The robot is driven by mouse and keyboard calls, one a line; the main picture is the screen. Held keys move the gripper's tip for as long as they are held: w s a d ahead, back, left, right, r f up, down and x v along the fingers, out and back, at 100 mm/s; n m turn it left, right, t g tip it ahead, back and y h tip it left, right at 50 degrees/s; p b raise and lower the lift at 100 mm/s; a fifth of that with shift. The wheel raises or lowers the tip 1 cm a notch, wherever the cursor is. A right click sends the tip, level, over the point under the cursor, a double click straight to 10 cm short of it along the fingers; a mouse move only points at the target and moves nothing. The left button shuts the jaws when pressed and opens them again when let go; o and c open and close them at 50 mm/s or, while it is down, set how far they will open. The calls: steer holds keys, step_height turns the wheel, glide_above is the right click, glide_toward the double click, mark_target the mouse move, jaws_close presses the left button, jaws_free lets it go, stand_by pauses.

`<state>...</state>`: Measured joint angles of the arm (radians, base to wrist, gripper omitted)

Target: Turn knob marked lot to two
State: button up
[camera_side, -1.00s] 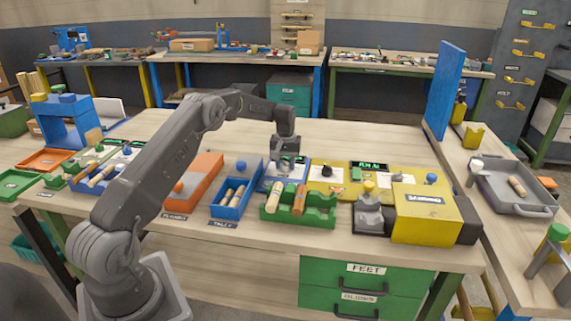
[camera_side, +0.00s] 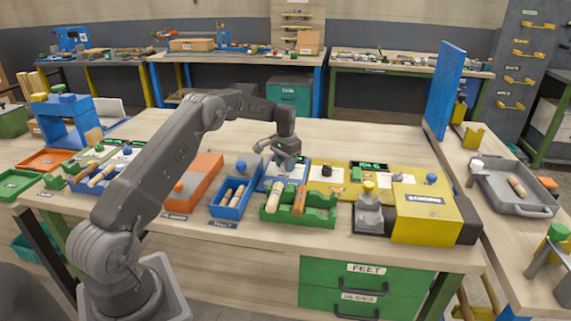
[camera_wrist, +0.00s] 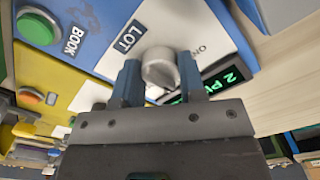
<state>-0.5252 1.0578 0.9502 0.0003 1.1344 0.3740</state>
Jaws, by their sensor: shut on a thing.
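The grey-white round knob (camera_wrist: 160,68) sits on a blue panel (camera_wrist: 190,25) beside a dark label reading LOT (camera_wrist: 127,38). My gripper (camera_wrist: 160,82) has one finger on each side of the knob and is shut on it. The knob's pointer mark cannot be made out. In the side view my gripper (camera_side: 285,162) is down at the blue panel (camera_side: 272,184), and it hides the knob there.
A yellow panel (camera_side: 325,174) stands close on the right. A green rack (camera_side: 322,212) with wooden pieces is in front, and a blue tray (camera_side: 222,211) is at left. Bare table lies behind.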

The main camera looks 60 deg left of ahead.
stand_by(0.5)
steer(key=o, duration=0.9)
step_height(320, 180, up, 14)
steer(key=shift+f, duration=0.1)
stand_by(0.3)
